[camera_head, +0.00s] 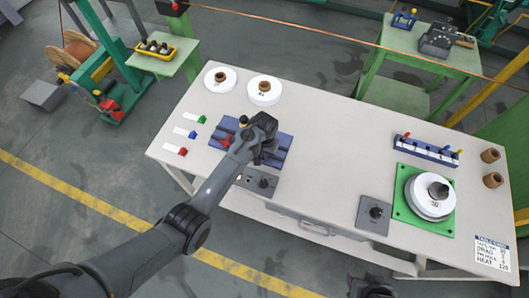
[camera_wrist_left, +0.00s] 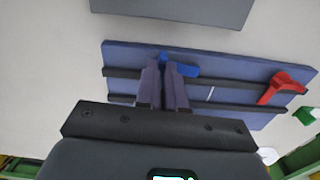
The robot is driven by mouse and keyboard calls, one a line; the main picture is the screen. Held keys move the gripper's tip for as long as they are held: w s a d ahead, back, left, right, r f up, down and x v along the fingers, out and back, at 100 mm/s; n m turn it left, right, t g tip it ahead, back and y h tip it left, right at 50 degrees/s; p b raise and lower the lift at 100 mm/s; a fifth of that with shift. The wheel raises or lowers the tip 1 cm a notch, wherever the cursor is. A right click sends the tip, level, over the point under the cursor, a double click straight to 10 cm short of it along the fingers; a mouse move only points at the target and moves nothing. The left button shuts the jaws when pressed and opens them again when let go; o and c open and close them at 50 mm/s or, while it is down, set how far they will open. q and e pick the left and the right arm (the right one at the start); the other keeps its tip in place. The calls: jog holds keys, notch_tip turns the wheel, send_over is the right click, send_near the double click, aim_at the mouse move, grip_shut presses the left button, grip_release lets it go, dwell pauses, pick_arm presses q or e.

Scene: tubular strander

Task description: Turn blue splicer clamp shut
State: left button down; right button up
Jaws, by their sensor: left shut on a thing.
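The splicer (camera_head: 283,140) is a blue plate with dark grooves on the light bench, and it spans the left wrist view (camera_wrist_left: 235,68). The blue clamp (camera_wrist_left: 183,68) is a small blue lever on the plate. My left gripper (camera_head: 262,150) is over the splicer. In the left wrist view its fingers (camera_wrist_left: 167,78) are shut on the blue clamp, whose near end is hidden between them. In the head view the gripper hides the blue clamp. A red clamp (camera_wrist_left: 283,87) sits towards the plate's other end. A dark part at the bottom head-view edge may be my right gripper (camera_head: 372,290).
A grey knob box (camera_head: 258,182) sits just in front of the splicer. Red, green and blue blocks with white labels (camera_head: 183,132) lie to its left. Two white spools (camera_head: 263,90) stand behind. The bench middle (camera_head: 335,130) is clear. A green plate with a spool (camera_head: 405,205) is at right.

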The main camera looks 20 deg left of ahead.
pick_arm(q)
jog(key=m+p, duration=0.2)
jog(key=m, duration=0.1)
jog(key=shift+r+p, duration=0.2)
jog(key=shift+p, duration=0.1)
jog(key=m+p, duration=0.1)
jog(key=m, duration=0.1)
jog(key=shift+m, duration=0.3)
jog(key=shift+a+f+m+p, duration=0.1)
jog(key=shift+m+p, duration=0.45)
jog(key=shift+m, duration=0.45)
jog(key=m, duration=0.4)
jog(key=shift+f+p, duration=0.1)
jog(key=shift+p, duration=0.25)
jog(key=shift+m, duration=2.7)
jog(key=c, duration=1.2)
grip_release()
jog(key=shift+c, duration=0.2)
